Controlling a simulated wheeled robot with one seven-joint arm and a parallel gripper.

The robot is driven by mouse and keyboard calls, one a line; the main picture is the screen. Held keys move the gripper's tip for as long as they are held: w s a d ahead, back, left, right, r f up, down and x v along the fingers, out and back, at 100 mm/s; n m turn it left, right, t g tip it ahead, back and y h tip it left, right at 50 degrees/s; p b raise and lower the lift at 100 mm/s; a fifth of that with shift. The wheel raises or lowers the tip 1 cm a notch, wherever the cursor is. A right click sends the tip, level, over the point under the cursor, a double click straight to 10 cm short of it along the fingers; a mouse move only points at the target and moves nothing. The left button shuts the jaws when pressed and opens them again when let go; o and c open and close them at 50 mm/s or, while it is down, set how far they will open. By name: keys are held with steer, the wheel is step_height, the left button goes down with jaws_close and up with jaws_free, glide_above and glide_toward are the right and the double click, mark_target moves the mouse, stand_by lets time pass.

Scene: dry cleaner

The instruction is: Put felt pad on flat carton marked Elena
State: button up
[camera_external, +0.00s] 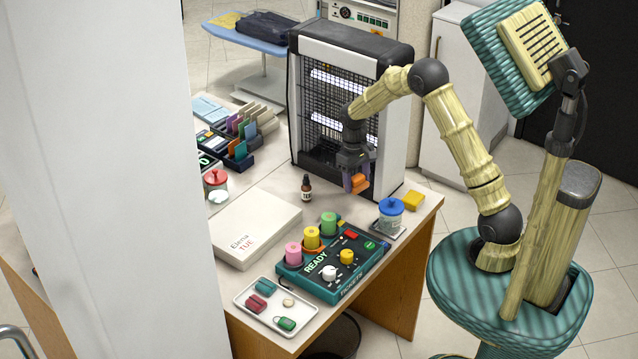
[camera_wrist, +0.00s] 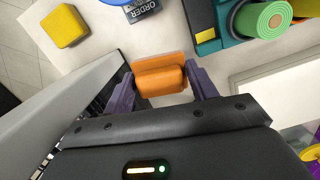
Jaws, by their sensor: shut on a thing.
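My gripper (camera_external: 356,178) is shut on an orange block (camera_external: 359,184), which looks like the felt pad. The block is between the purple fingers in the wrist view (camera_wrist: 160,76). It is in front of the caged heater, seemingly above the table; the exact gap is hard to tell. The flat white carton (camera_external: 262,222), marked "Elena" and "TUE", lies on the table to the left of my gripper. Its top looks bare. A white edge that seems to be the carton (camera_wrist: 285,88) shows at the right of the wrist view.
A small brown bottle (camera_external: 306,188) stands between my gripper and the carton. A teal ticket machine (camera_external: 335,268) with rolls and knobs is in front. The caged heater (camera_external: 395,130) stands behind.

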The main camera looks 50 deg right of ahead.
steer(key=w+a+n+h, duration=0.1)
steer(key=w+a+n, duration=0.55)
steer(key=n, duration=0.35)
step_height(320, 180, up, 5)
steer(key=n+t, duration=0.3)
steer(key=n, duration=2.5)
glide_above(256, 234)
steer(key=shift+s+a+f+y+b, duration=0.1)
steer(key=shift+s+y+b, duration=0.1)
steer(key=shift+y+b, duration=0.25)
steer(key=shift+f, duration=2.5)
steer(key=shift+f, duration=2.55)
